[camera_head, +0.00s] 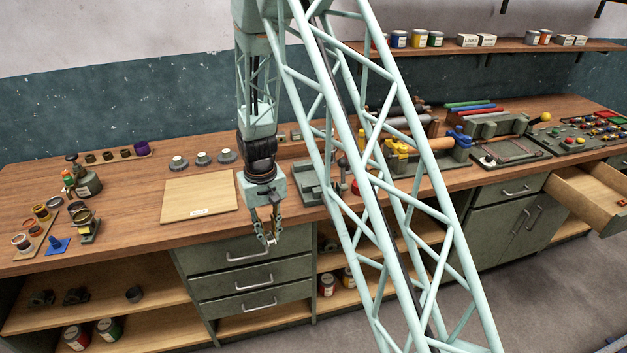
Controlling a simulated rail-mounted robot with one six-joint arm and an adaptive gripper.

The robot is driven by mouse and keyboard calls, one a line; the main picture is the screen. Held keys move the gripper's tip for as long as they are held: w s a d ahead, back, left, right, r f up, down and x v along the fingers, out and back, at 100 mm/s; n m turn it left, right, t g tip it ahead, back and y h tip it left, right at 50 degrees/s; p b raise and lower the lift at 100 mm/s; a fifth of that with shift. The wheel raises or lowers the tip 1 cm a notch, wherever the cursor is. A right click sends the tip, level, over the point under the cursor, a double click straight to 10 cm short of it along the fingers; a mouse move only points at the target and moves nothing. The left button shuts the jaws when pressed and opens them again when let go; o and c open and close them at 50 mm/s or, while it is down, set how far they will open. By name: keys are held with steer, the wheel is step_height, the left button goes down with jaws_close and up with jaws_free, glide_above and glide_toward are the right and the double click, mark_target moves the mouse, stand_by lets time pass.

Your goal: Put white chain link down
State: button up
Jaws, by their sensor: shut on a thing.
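My gripper (268,238) hangs pointing down in front of the bench's front edge, over the drawer fronts in the picture. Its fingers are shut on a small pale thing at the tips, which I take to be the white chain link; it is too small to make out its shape. A pale square board (199,197) with a small label lies flat on the wooden bench (120,205), left of my gripper and apart from it.
Three small pale-topped pieces (202,158) stand behind the board. Cups (40,212) and small devices (84,182) crowd the left end. A grey fixture (318,185) stands right of my gripper, partly hidden by my lattice arm. A drawer (590,198) stands open at the far right.

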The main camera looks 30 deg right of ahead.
steer(key=w+d+r+m, duration=0.2)
steer(key=d+m, duration=0.1)
steer(key=d, duration=0.1)
steer(key=w+d+r+m+p, duration=0.1)
steer(key=w+d+r+m, duration=0.2)
steer(key=d, duration=0.1)
steer(key=w+d+r+m+p, duration=0.1)
steer(key=w+d+r+m, duration=0.2)
steer(key=d, duration=0.1)
steer(key=shift+w+r+m, duration=0.15)
steer(key=shift+w+m, duration=0.1)
steer(key=shift+m, duration=0.05)
steer(key=w+d+r+m+p, duration=0.1)
steer(key=w+d+r+m, duration=0.2)
steer(key=d+r+m, duration=0.1)
steer(key=w+d+r+m+p, duration=0.1)
steer(key=w+d+r+m, duration=0.2)
steer(key=d+m, duration=0.3)
steer(key=shift+w+d+r+m, duration=0.35)
steer(key=shift+w+d, duration=0.4)
steer(key=shift+d, duration=0.5)
steer(key=shift+f, duration=0.1)
glide_above(314, 180)
steer(key=shift+a+f+p, duration=0.1)
steer(key=shift+f+p, duration=0.25)
steer(key=shift+f, duration=2.7)
steer(key=shift+f, duration=1.9)
steer(key=shift+f, duration=0.15)
